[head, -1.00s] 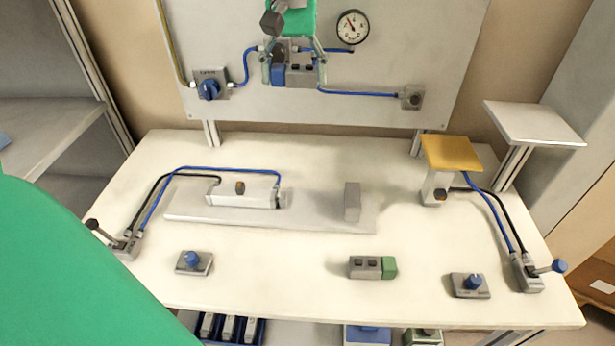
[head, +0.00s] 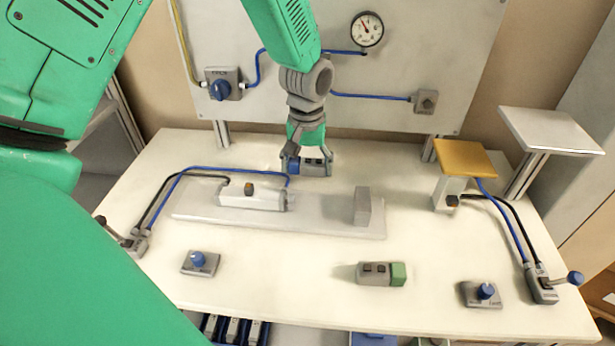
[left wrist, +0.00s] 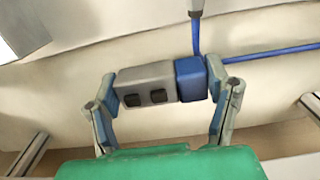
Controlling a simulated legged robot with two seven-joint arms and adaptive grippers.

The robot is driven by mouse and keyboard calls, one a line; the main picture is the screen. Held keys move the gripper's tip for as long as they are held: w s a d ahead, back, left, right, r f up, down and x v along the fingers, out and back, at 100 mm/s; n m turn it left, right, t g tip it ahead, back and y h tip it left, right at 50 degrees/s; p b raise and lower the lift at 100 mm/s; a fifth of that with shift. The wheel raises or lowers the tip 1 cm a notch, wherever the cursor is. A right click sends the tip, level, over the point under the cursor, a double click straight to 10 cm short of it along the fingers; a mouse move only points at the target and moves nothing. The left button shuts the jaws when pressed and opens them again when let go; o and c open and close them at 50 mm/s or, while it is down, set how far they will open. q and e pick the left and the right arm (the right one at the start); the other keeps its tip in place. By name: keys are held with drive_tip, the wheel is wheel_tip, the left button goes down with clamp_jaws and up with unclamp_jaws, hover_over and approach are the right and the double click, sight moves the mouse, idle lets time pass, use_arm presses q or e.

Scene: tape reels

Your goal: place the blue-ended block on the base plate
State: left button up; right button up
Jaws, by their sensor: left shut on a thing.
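The blue-ended block (head: 315,167) is grey with dark buttons and a blue end on the left in the head view. My left gripper (head: 307,164) is shut on it, held behind the base plate (head: 325,224); its exact height is unclear. In the left wrist view, the block (left wrist: 147,84) lies between the two fingers of my left gripper (left wrist: 165,92), one at each end. The base plate is a flat grey slab. It carries a white actuator (head: 238,199) on its left and an upright grey stop (head: 362,206) on its right. My right gripper is out of view.
A green-ended block (head: 380,273) lies on the front of the table. Knob boxes (head: 200,262) (head: 483,293) stand near the front. A yellow-topped stand (head: 466,157) is at right. Blue and black hoses arc over the plate's left. A gauge panel (head: 400,75) stands behind.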

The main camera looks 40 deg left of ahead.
sight(307, 174)
use_arm(q)
wheel_tip(307, 174, down, 4)
drive_tip(key=shift+r, duration=0.2)
drive_tip(key=o, duration=1.3)
drive_tip(key=shift+c, duration=0.2)
